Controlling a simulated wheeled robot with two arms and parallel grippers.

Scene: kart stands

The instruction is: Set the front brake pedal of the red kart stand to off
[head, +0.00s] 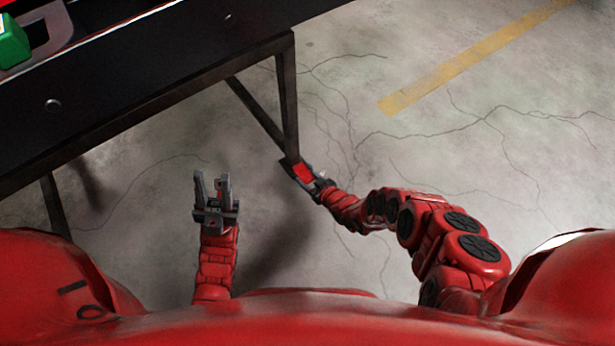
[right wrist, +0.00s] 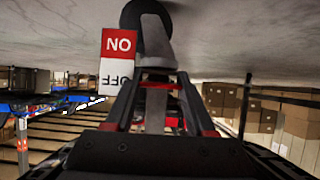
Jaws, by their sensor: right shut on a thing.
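The kart stand (head: 165,92) shows as a dark frame at the upper left of the head view. Its leg reaches down to my right gripper (head: 303,171). In the right wrist view, which is upside down, my right gripper (right wrist: 156,78) is shut on a grey lever, the brake pedal (right wrist: 154,118), below a dark caster wheel (right wrist: 145,16). A label (right wrist: 118,62) beside it has a red ON half and a white OFF half. The pedal's exact setting is hard to tell. My left gripper (head: 212,188) is open and empty, over bare floor.
A green block (head: 12,42) sits on the stand at the far upper left. The cracked concrete floor (head: 480,150) is clear to the right, with a yellow line (head: 470,60) on it. Stacked cardboard boxes (right wrist: 300,118) stand in the background of the right wrist view.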

